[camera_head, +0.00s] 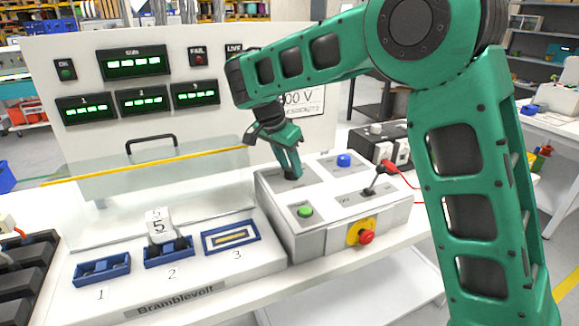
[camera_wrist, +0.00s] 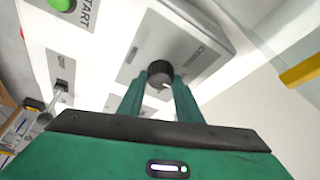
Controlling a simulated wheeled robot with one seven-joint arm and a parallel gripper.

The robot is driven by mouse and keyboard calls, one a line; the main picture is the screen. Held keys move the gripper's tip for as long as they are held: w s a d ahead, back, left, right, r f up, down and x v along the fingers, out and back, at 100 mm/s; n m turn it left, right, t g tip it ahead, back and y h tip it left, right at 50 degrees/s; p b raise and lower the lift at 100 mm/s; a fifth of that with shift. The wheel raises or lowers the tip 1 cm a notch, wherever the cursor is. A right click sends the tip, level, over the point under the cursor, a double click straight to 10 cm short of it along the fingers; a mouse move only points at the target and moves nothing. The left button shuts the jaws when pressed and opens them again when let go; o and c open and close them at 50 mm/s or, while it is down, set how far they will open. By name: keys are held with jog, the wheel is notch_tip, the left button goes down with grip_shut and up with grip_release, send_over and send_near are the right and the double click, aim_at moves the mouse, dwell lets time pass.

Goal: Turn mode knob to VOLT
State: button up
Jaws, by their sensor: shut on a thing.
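The mode knob (camera_wrist: 160,74) is a black round knob with a pale pointer mark, on a grey plate of the control box. In the wrist view my gripper (camera_wrist: 160,88) has its two green fingers closed against either side of the knob. In the head view my gripper (camera_head: 291,174) points down onto the rear left of the grey control box (camera_head: 318,226), and its fingers mostly hide the knob. The labels around the knob are mostly covered or too small to read, so I cannot tell which mode the pointer marks.
The box also carries a green START button (camera_head: 305,211), a blue button (camera_head: 343,160), a black lever (camera_head: 375,181) and a red stop button (camera_head: 366,237). Blue-framed sockets stand left, one holding a white block (camera_head: 158,226). A clear guard (camera_head: 150,172) with a yellow edge stands behind.

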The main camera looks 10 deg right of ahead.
jog(key=shift+w+a+r, duration=0.1)
jog(key=o, duration=1)
jog(key=shift+o, duration=0.2)
jog(key=v, duration=1)
jog(key=shift+r, duration=0.3)
jog(key=shift+a, duration=0.1)
